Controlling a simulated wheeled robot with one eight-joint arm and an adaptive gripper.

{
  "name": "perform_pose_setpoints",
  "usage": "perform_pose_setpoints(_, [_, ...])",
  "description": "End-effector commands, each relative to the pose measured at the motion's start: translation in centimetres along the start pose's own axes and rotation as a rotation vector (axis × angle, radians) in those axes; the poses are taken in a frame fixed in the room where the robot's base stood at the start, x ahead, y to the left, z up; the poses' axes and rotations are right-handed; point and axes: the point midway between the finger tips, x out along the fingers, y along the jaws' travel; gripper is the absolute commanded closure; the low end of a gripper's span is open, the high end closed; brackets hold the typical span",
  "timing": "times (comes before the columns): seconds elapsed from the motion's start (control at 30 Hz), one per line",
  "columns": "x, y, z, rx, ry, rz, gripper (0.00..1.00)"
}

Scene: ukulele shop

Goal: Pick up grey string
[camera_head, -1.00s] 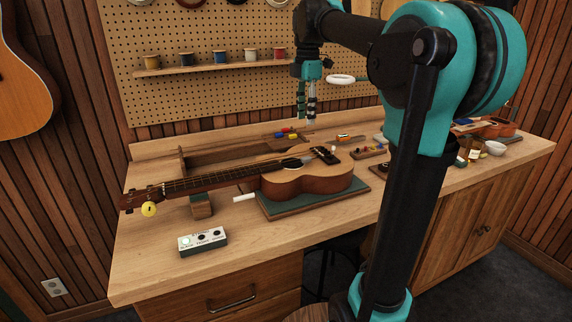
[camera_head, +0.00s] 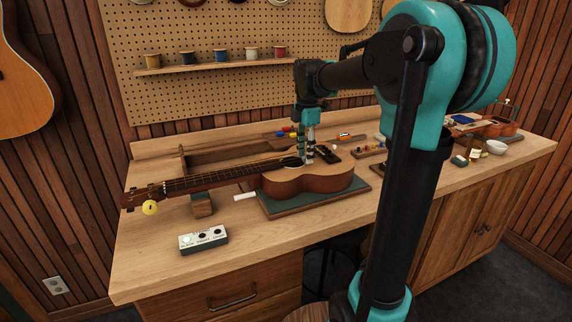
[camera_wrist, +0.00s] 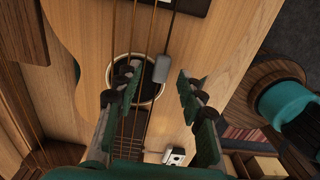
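A small grey tab (camera_wrist: 161,68) with a thin string running up from it shows in the wrist view over the edge of the ukulele's sound hole. I take it for the grey string's end; in the head view I cannot make it out. The ukulele (camera_head: 318,178) lies face up, its neck to the left, with several brownish strings (camera_wrist: 131,100) along it. My gripper (camera_head: 305,158) points down above the ukulele's body near the sound hole. In the wrist view my gripper (camera_wrist: 158,73) is open, its fingertips on either side of the grey tab, apart from it.
The ukulele rests on a green mat (camera_head: 283,209) and a neck support (camera_head: 202,207). A white pedal-like box (camera_head: 203,239) stands at the front left. A shelf (camera_head: 215,67) with several spools hangs behind.

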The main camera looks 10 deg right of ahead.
Motion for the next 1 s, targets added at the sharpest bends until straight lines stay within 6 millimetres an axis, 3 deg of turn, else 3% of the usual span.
perform_pose_setpoints(0.27, [0.37, 0.0, -0.01, 0.0, 0.0, 0.0, 0.6])
perform_pose_setpoints(0.6, [0.35, 0.0, -0.01, 0.0, 0.0, 0.0, 0.99])
perform_pose_setpoints(1.0, [-0.13, 0.01, -0.01, 0.0, 0.0, 0.0, 0.99])
